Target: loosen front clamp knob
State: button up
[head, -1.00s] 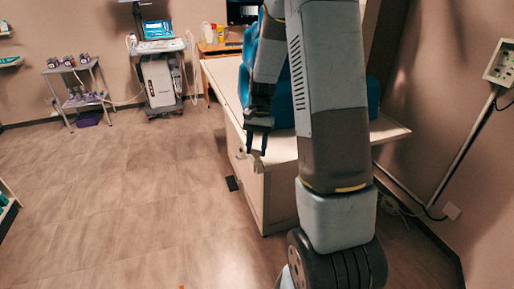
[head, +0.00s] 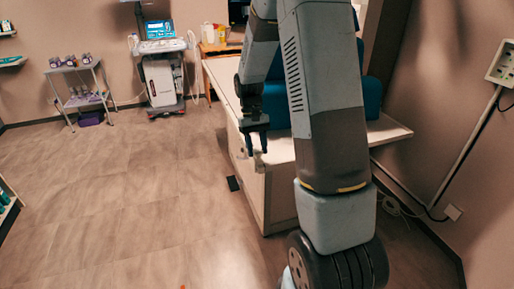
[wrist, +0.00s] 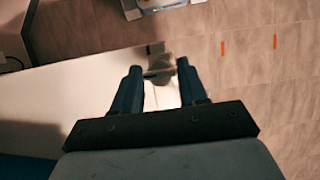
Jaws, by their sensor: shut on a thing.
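My gripper (head: 255,147) is at the near end of the long pale exam table (head: 221,82), with its fingers pointing down. In the wrist view the two dark fingers (wrist: 159,70) stand apart with a small grey knob-like part (wrist: 160,66) between their tips. My gripper is shut on this part, which looks like the front clamp knob.
A blue padded seat (head: 276,103) is on the table behind my arm. A scanner cart (head: 162,75) and a small shelf trolley (head: 80,92) stand along the back wall. The floor (head: 120,190) left of the table is clear. The right wall is close to my arm.

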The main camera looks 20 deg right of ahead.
dwell(0.4)
jog(key=o, duration=1.1)
jog(key=shift+c, duration=0.2)
jog(key=v, duration=1.3)
jog(key=shift+r, duration=0.3)
jog(key=shift+r, duration=0.1)
notch_tip(320, 180, up, 7)
jog(key=t, duration=0.3)
send_over(255, 161)
jog(key=s+a+r+t, duration=0.1)
jog(key=s+r+t, duration=0.1)
jog(key=s+r, duration=0.3)
jog(key=s+a+t, duration=0.2)
jog(key=s+t, duration=0.3)
jog(key=s, duration=1)
jog(key=shift+s+n, duration=0.3)
